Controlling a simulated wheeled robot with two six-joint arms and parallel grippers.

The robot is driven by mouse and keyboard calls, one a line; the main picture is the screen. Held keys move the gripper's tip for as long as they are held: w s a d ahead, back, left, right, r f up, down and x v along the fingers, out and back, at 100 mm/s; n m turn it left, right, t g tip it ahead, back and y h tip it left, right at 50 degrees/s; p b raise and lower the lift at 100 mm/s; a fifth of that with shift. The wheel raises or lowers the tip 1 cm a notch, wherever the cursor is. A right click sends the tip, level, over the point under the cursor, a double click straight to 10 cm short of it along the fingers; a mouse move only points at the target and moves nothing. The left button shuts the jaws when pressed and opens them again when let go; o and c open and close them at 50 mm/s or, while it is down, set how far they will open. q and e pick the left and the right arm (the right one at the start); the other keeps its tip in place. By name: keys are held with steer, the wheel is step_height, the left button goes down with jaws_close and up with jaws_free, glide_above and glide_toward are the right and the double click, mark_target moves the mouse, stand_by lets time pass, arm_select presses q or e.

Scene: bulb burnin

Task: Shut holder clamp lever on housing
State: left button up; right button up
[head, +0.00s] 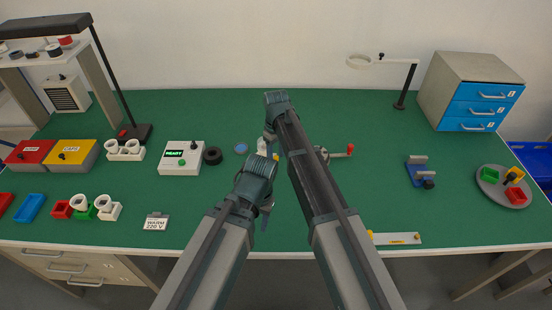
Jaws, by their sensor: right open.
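A lever with a red knob (350,150) sticks out to the right from a grey round part (321,153), just right of my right forearm. It looks like the holder's clamp lever; the rest of the holder is hidden behind my arm. A small white piece (262,146), perhaps the housing, shows upright below my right gripper (269,137). That gripper points down, open, left of the lever and apart from it; whether it touches the white piece is unclear. My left gripper (267,208) is low and nearer the front, mostly hidden by its own wrist.
A white READY box (181,158) and black ring (213,155) stand left of my grippers. A blue clamp-like fixture (420,172) and round grey tray (504,186) are right. A white bar (398,239) lies at the front edge. The green table is clear between lever and fixture.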

jaws_close()
steer(key=shift+s, duration=0.1)
stand_by(0.4)
steer(key=m, duration=0.1)
steer(key=s+m, duration=0.1)
steer(key=m, duration=0.1)
steer(key=shift+a, duration=0.1)
steer(key=m, duration=0.1)
steer(key=s+m, duration=0.1)
steer(key=shift+a+m, duration=0.15)
steer(key=shift+m, duration=0.25)
steer(key=m, duration=0.1)
steer(key=s+m, duration=0.1)
steer(key=m, duration=0.1)
steer(key=shift+a, duration=0.4)
steer(key=shift+s+a+m, duration=0.15)
steer(key=shift+a+m, duration=0.1)
steer(key=shift+m, duration=0.55)
steer(key=shift+s+a+m, duration=0.15)
steer(key=shift+a+m, duration=0.05)
steer(key=shift+m, duration=0.6)
